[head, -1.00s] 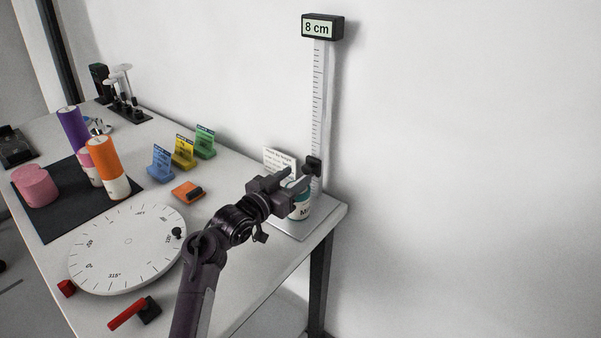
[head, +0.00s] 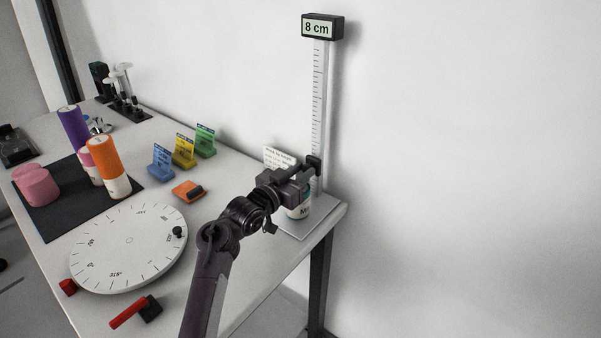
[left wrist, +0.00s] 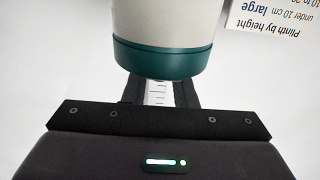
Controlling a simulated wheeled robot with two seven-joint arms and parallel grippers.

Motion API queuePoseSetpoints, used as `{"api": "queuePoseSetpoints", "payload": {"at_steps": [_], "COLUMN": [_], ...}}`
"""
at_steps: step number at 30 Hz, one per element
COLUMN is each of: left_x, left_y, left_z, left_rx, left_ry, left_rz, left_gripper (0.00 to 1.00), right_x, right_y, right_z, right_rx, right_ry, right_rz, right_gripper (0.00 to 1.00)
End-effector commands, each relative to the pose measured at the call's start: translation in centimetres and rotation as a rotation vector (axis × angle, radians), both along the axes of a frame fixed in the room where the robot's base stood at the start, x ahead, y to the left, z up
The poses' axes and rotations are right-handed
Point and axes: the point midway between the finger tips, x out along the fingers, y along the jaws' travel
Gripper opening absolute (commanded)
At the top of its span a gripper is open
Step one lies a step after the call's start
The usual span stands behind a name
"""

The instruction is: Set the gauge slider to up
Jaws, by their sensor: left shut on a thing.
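The gauge is an upright ruled scale (head: 318,95) against the wall, with a display box (head: 322,27) on top reading 8 cm. Its black slider (head: 314,162) sits low on the scale, just above a jar. My left gripper (head: 308,173) is at the slider and shut on it; the fingers partly hide it. The white jar with a teal band (head: 299,212) stands on the plate below the gripper. In the left wrist view the jar (left wrist: 165,35) fills the top middle, and a strip of the scale (left wrist: 159,94) shows between the fingers. My right gripper is not in view.
A small sign card (head: 277,157) stands behind the gripper. A white dial turntable (head: 128,245), an orange block (head: 188,190) and coloured card stands are to the left. Cylinders stand on a black mat (head: 60,222). The wall beside the upper scale is clear.

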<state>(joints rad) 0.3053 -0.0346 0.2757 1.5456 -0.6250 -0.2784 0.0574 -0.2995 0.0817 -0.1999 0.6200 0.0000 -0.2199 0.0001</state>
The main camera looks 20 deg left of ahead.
Motion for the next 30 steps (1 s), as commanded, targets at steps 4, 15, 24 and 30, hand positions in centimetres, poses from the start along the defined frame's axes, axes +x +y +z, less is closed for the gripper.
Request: {"api": "queuePoseSetpoints", "payload": {"at_steps": [4, 15, 24, 30], "left_x": [0.0, 0.0, 0.0, 0.0], "left_y": [0.0, 0.0, 0.0, 0.0], "left_z": [0.2, 7.2, 15.9, 19.9], "left_rx": [0.000, 0.003, 0.003, 0.001], "left_ry": [0.000, -0.003, -0.006, -0.004], "left_rz": [0.000, 0.000, 0.000, 0.000], "left_gripper": [0.00, 0.00, 0.00, 0.00], "right_x": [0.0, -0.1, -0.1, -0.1], "right_y": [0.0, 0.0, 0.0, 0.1], "right_z": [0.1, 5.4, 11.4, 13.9], "right_rx": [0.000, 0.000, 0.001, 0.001], "right_ry": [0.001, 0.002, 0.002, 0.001], "right_rz": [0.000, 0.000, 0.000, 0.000], "right_gripper": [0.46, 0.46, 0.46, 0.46]}}
